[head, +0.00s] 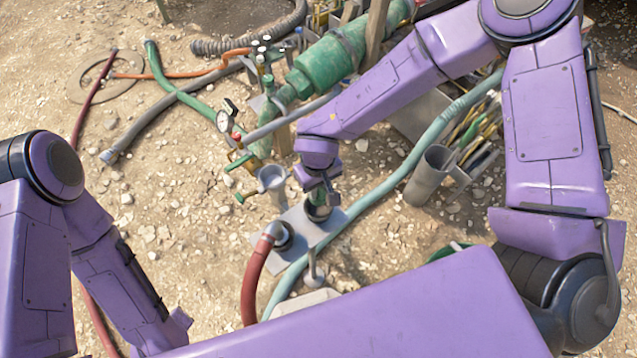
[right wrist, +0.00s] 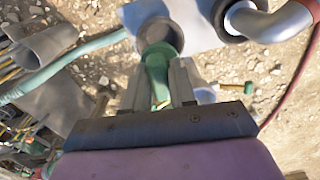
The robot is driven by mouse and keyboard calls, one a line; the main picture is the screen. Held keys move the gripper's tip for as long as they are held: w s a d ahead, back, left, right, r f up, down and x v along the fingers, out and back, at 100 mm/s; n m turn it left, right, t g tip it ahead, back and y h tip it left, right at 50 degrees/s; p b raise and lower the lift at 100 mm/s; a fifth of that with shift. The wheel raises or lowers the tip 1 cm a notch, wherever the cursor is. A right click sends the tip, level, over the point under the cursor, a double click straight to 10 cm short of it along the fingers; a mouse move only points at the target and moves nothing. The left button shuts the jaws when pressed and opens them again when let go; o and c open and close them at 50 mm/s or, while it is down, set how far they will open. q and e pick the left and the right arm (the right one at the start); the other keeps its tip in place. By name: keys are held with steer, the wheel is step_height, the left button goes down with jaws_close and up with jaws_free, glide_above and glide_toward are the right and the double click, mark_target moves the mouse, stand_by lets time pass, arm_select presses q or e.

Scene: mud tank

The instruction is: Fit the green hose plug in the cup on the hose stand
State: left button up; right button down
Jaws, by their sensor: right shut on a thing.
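My right gripper (head: 322,194) is shut on the green hose plug (head: 317,208), above the grey plate of the hose stand (head: 328,222). In the right wrist view the green plug (right wrist: 156,80) sits between the two fingers (right wrist: 162,84). Its far end is at the mouth of a round grey cup (right wrist: 160,33) on the stand. The plug's end overlaps the cup's opening; I cannot tell how deep it sits. The gripper hides part of the cup in the head view. My left arm is at the lower left, and its gripper is not in view.
A red hose (head: 256,275) with a grey elbow enters a second ring on the stand. A grey funnel-shaped cup (head: 272,180) stands behind it. A pale green hose (head: 385,188) passes on the right, near a grey tube holder (head: 428,175).

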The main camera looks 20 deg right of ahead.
mark_target(318, 199)
stand_by(0.3)
steer(key=shift+f+b, duration=0.7)
steer(key=shift+f, duration=0.8)
steer(key=shift+f, duration=0.1)
steer(key=shift+f+b, duration=0.45)
steer(key=shift+f, duration=0.7)
steer(key=shift+f+p, duration=0.3)
steer(key=shift+p, duration=0.05)
steer(key=shift+f, duration=0.7)
steer(key=c, duration=0.8)
jaws_free()
steer(key=shift+c, duration=0.2)
